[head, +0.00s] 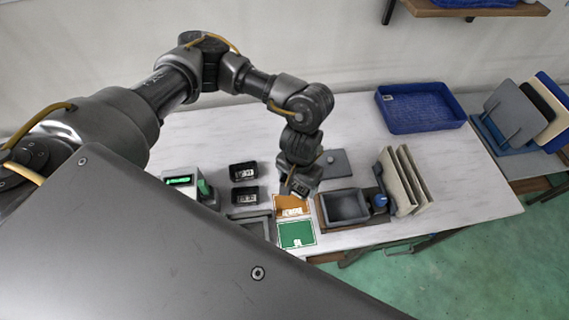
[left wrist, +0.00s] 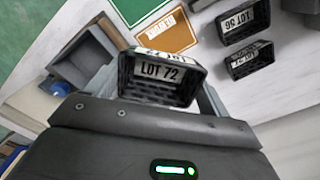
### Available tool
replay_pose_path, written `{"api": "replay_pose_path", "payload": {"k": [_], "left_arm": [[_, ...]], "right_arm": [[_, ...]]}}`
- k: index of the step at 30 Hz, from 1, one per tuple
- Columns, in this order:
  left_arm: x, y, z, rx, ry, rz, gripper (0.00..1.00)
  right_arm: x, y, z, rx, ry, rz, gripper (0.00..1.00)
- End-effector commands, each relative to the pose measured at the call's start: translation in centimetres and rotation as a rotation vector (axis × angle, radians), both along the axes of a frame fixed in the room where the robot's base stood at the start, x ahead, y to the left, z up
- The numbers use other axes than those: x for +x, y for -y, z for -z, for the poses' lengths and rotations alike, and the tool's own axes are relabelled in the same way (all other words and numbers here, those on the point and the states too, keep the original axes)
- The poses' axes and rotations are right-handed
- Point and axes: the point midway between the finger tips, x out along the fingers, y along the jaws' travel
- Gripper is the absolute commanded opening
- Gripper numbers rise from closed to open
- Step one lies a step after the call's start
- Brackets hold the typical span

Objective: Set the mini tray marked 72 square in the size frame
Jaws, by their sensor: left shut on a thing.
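The mini tray marked LOT 72 (left wrist: 162,75) is a small black tray with a white label, held in the jaws of my left gripper (left wrist: 160,100). In the head view my left gripper (head: 300,183) is over the far edge of the orange card, and the tray mostly hides beneath it. A grey open box-shaped frame (head: 346,206) on a brown board, with a blue knob beside it, stands just right of the gripper; it also shows in the left wrist view (left wrist: 88,62). I cannot tell for sure that this is the size frame. My right gripper is out of view.
Two other black mini trays (head: 243,171) stand left of the gripper. An orange card (head: 290,208) and a green card (head: 297,234) lie near the front edge. Beige upright panels (head: 405,180) stand on the right. A blue crate (head: 420,107) is at the back right.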

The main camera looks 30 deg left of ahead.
Motion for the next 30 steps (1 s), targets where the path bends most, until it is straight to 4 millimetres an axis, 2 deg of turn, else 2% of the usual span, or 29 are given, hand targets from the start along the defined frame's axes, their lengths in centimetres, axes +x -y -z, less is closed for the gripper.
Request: {"api": "replay_pose_path", "payload": {"k": [5, 10, 13, 14, 16, 18, 24, 30], "left_arm": [[0.7, -0.5, 1.1, 0.0, 0.004, -0.001, 0.58], [1.9, -1.6, 2.2, 0.0, 0.005, -0.001, 0.58], [3.6, -3.4, 3.2, 0.002, 0.002, -0.01, 0.58], [4.1, -3.9, 2.8, 0.0, -0.001, -0.012, 0.58], [5.3, -5.1, 3.3, 0.001, -0.003, -0.012, 0.58], [6.7, -6.3, 4.1, 0.001, -0.003, -0.012, 0.58], [8.9, -8.3, 8.0, 0.0, -0.003, -0.006, 0.58], [9.9, -9.1, 9.3, 0.0, 0.001, -0.001, 0.58]], "right_arm": [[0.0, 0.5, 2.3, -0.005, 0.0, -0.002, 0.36], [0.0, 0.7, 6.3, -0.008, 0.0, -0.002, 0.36], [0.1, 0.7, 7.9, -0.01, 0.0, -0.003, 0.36], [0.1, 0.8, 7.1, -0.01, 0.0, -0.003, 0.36], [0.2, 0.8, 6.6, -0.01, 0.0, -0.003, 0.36], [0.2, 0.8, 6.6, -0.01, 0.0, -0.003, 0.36], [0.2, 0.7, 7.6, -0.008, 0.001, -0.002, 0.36], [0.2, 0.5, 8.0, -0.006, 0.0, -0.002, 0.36]]}}
